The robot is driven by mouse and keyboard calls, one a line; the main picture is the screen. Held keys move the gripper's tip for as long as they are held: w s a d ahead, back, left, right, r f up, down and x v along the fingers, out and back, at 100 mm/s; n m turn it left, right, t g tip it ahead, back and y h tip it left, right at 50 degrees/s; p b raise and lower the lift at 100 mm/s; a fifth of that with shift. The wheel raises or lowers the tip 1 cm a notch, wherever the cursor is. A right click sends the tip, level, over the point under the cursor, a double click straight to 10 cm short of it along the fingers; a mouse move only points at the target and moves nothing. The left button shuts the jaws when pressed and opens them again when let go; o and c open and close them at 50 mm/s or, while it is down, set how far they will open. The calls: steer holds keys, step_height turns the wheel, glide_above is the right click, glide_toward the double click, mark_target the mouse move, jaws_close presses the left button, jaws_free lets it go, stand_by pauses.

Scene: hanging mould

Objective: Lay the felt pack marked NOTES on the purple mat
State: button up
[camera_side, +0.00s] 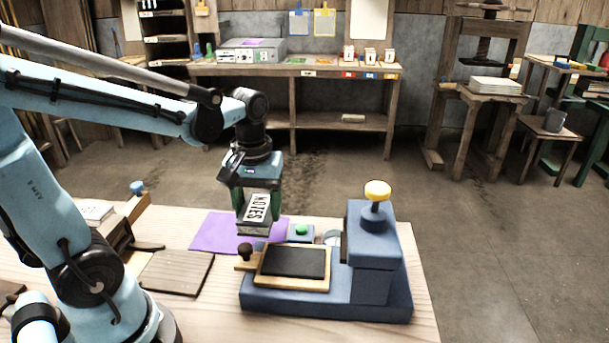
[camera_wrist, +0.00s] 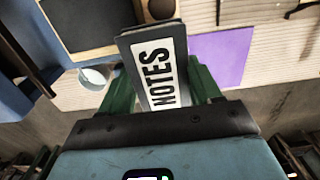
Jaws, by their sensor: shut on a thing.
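The felt pack marked NOTES (camera_side: 257,208) is a dark grey block with a white label, held between the green fingers of my gripper (camera_side: 259,203). In the wrist view the pack (camera_wrist: 152,66) shows its label between the two fingers. My gripper is shut on it. The purple mat (camera_side: 212,231) lies flat on the table, behind and partly hidden by the gripper and pack in the side view. In the wrist view the mat (camera_wrist: 222,56) is just right of the pack. The pack appears raised above the table; its exact height over the mat is hard to tell.
A blue press (camera_side: 373,240) with a yellow knob and a wood-framed black plate (camera_side: 296,262) stands right and in front of the mat. A small tray with a green button (camera_side: 301,231) and a white cup (camera_wrist: 93,78) are nearby. A wooden board (camera_side: 176,273) lies at left.

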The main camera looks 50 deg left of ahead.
steer(key=a+f, duration=0.2)
steer(key=a, duration=0.1)
steer(key=a+f, duration=0.2)
steer(key=a, duration=0.1)
steer(key=a+f, duration=0.2)
steer(key=a, duration=0.2)
steer(key=shift+w+a+f, duration=0.1)
steer(key=shift+w, duration=0.15)
steer(key=shift+f, duration=1.95)
steer(key=shift+f, duration=0.2)
steer(key=o, duration=1.1)
steer(key=shift+o, duration=0.2)
steer(key=shift+r, duration=0.15)
step_height(320, 180, up, 12)
steer(key=d+m+t, duration=0.2)
steer(key=d+m, duration=0.1)
steer(key=d, duration=0.2)
steer(key=d+m+t, duration=0.2)
steer(key=d+m, duration=0.1)
steer(key=d, duration=0.2)
steer(key=d+r+m+t, duration=0.1)
steer(key=d+m+t, duration=0.2)
steer(key=d, duration=0.2)
steer(key=shift+d, duration=0.35)
